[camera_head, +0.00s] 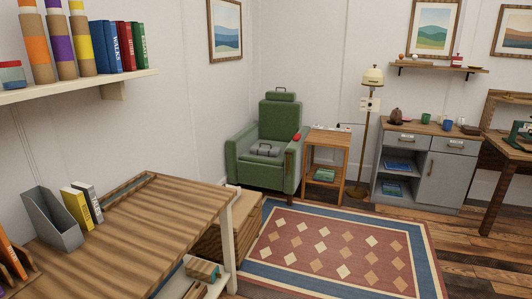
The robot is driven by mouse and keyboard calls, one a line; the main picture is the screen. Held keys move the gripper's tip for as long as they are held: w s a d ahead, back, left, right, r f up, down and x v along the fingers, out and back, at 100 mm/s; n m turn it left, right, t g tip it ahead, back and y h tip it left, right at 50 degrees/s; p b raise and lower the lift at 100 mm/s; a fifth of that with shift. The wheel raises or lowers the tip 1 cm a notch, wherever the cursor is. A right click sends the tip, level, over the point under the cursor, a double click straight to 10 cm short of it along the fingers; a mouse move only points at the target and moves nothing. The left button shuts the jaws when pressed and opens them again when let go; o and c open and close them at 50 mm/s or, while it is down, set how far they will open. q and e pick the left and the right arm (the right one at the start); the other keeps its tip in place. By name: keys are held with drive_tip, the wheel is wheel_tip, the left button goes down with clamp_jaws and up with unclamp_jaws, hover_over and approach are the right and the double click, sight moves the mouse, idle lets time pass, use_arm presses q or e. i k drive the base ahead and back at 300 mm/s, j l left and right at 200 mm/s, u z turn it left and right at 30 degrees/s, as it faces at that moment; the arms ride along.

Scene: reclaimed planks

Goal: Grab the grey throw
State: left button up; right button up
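A small grey folded bundle (265,149), which looks like the grey throw, lies on the seat of the green armchair (262,175). The armchair stands in the far corner of the room, facing toward the rug. The bundle is small in the picture, and its folds are hard to make out. Neither of my grippers shows in the head view.
A wooden desk (150,222) fills the near left, with drawers (225,240) beyond its end. A patterned rug (335,250) covers open floor before the armchair. A side table (326,152), floor lamp (370,105) and grey cabinet (442,182) stand to the armchair's right.

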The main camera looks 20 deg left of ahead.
sight(268, 151)
drive_tip(key=i+u, duration=0.1)
drive_tip(key=i, duration=2.65)
